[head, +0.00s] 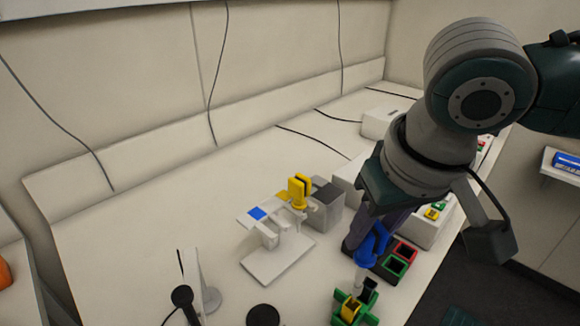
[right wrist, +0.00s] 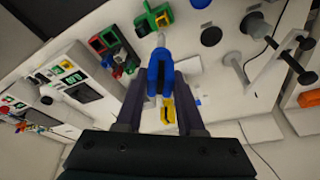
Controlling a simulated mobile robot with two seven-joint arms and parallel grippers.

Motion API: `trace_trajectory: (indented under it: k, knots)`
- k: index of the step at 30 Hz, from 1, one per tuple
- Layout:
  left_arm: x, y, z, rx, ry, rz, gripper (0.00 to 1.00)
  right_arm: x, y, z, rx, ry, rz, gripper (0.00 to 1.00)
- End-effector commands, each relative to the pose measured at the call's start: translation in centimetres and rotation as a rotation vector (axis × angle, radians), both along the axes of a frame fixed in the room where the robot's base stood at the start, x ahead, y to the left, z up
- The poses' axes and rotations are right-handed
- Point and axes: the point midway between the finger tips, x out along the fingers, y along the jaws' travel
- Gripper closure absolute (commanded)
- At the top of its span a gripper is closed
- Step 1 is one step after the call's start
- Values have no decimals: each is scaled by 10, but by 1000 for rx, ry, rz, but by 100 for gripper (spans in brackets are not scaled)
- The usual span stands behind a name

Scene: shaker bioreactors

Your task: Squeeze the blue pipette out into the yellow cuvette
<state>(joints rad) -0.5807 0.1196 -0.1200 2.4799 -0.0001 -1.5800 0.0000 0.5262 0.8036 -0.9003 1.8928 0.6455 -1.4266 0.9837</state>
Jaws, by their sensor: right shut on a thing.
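My right gripper (head: 364,238) is shut on the blue pipette (head: 374,247), which also shows between the fingers in the right wrist view (right wrist: 165,70). The pipette hangs with its pale tip (head: 359,281) downward, over or just behind a green holder (head: 338,297). The yellow cuvette (head: 349,310) sits in this holder, beside a dark slot or cuvette. In the right wrist view the yellow cuvette (right wrist: 163,20) lies just beyond the tip. I cannot tell whether the tip is inside it. My left gripper is not in view.
A white stand (head: 278,258) holds a yellow pipette (head: 298,190) and carries a blue marker. Red and green holders (head: 394,265) are close to the right of the pipette. A black disc (head: 263,315) lies at the front.

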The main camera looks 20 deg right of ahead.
Motion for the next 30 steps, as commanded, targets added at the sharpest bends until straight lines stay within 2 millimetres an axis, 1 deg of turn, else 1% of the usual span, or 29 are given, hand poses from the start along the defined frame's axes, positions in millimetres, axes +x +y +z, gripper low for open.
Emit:
trace_trajectory:
  k: [2,14,30]
  knots:
    - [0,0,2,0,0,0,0,0,0,1,0,0,0,77]
    - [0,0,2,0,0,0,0,0,0,0,0,-1,0,77]
    - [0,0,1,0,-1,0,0,0,0,-11,0,0,1,77]
